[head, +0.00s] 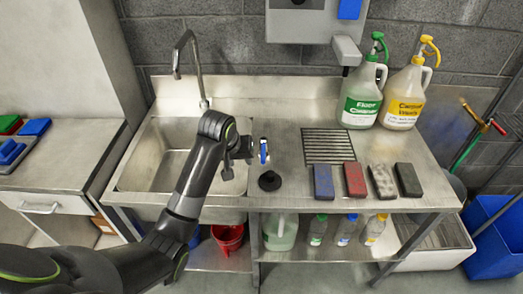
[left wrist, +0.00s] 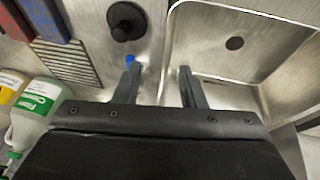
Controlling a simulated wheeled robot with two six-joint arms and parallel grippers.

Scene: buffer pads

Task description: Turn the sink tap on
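The sink (head: 150,165) has a tall curved metal tap spout (head: 196,70) at its back edge. A small lever with a blue handle (head: 263,150) stands on the counter just right of the basin. My left gripper (head: 238,162) is over the basin's right side, left of the blue lever and apart from it. In the left wrist view, my left gripper (left wrist: 160,72) has its fingers spread with nothing between them. The blue handle (left wrist: 130,60) shows there beside one fingertip, partly hidden by it. The basin's drain (left wrist: 235,43) also shows. My right gripper is out of view.
A black round knob-like piece (head: 269,180) sits on the counter in front of the lever. A drain grate (head: 328,146), several pads (head: 354,180) and two jugs, green-labelled (head: 362,95) and yellow (head: 404,97), stand to the right. A wall unit (head: 303,22) hangs above.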

